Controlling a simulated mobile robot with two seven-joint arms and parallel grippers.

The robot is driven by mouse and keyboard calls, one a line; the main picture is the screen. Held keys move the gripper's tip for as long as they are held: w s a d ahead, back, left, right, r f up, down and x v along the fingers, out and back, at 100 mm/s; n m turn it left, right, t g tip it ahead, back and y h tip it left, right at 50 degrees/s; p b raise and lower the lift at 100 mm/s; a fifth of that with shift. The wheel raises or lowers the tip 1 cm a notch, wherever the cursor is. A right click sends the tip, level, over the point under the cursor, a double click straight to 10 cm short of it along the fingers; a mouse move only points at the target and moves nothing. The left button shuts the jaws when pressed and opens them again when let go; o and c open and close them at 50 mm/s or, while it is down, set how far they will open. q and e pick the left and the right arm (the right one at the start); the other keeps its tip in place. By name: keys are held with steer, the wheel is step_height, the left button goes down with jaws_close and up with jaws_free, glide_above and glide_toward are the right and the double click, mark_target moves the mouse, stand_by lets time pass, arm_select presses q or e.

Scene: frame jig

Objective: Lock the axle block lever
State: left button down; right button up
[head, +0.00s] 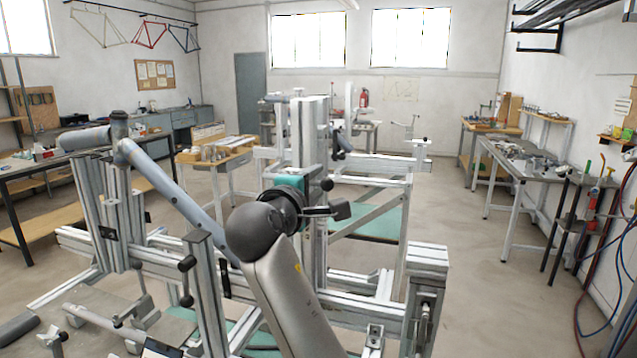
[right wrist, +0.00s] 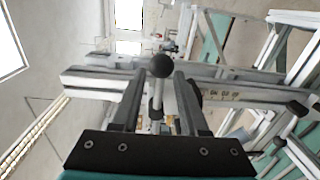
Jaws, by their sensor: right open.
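The lever shows as a metal rod with a black ball knob (right wrist: 161,66) in the right wrist view. In the head view the same kind of knob (head: 327,184) sticks out to the right beside the jig's upright post. My right gripper (head: 293,183) is at that post, with its fingers mostly hidden behind its teal body. In the right wrist view my right gripper (right wrist: 159,85) is open, and the rod and knob appear between its two dark fingers with gaps on both sides. Contact is not visible. The axle block itself is hard to make out. My left gripper is not in view.
The jig's metal rails (head: 345,282) and posts surround the right arm closely. A blue-grey tube (head: 180,195) slants across the jig on the left. Workbenches (head: 518,165) stand along the right wall, with open floor (head: 490,270) before them.

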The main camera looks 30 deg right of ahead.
jaws_close()
stand_by(0.4)
stand_by(1.1)
